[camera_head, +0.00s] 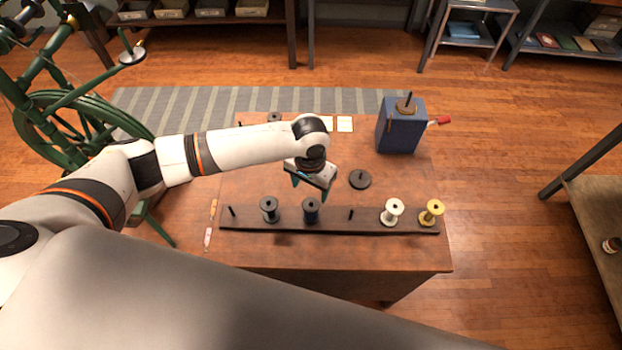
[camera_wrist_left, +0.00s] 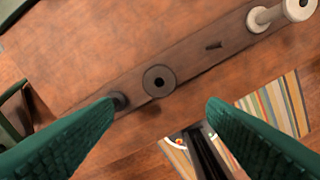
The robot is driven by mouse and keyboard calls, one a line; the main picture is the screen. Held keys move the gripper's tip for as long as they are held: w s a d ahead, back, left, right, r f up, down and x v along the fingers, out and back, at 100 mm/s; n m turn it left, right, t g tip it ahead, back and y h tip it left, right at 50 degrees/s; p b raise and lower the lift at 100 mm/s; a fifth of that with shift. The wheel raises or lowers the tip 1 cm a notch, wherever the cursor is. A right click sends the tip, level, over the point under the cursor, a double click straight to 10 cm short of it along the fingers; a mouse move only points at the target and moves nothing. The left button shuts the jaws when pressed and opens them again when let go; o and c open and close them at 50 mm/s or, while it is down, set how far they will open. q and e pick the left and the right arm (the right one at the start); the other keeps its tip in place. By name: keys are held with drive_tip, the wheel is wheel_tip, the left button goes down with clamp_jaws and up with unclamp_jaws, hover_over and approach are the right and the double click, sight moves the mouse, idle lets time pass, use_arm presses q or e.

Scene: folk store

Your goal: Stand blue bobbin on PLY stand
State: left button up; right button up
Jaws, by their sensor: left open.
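The blue bobbin (camera_head: 311,211) stands upright on a peg of the dark rack (camera_head: 372,226) near the table's front. It appears as a dark round top in the left wrist view (camera_wrist_left: 159,81). My left gripper (camera_head: 309,190) is open and empty, above and just behind the blue bobbin. Its teal fingers are wide apart in the wrist view (camera_wrist_left: 160,108), with the bobbin beyond them. A round dark stand (camera_head: 360,179) with a short post is bare behind the rack. Another dark round piece (camera_head: 274,117) is at the back. No PLY label is readable. My right gripper is out of view.
A dark green bobbin (camera_head: 268,209) stands left of the blue one. An empty peg (camera_head: 351,213), a white bobbin (camera_head: 392,211) and a yellow bobbin (camera_head: 432,212) are to the right. A blue box (camera_head: 400,132) with a red-handled crank stands back right. The table's right half behind the rack is mostly clear.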

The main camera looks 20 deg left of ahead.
use_arm(q)
drive_tip(key=b, duration=0.5)
hover_over(311, 200)
drive_tip(key=s, duration=0.1)
wheel_tip(311, 200, down, 5)
drive_tip(key=shift+s+d+r, duration=0.1)
drive_tip(key=shift+d, duration=0.05)
drive_tip(key=shift+s+f, duration=0.1)
drive_tip(key=shift+f, duration=0.3)
wheel_tip(311, 200, down, 3)
drive_tip(key=shift+r+b, duration=0.1)
drive_tip(key=shift+b, duration=0.55)
drive_tip(key=shift+f, duration=0.4)
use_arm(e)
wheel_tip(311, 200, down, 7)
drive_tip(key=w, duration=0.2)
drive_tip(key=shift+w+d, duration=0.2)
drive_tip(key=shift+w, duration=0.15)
use_arm(q)
drive_tip(key=c, duration=0.6)
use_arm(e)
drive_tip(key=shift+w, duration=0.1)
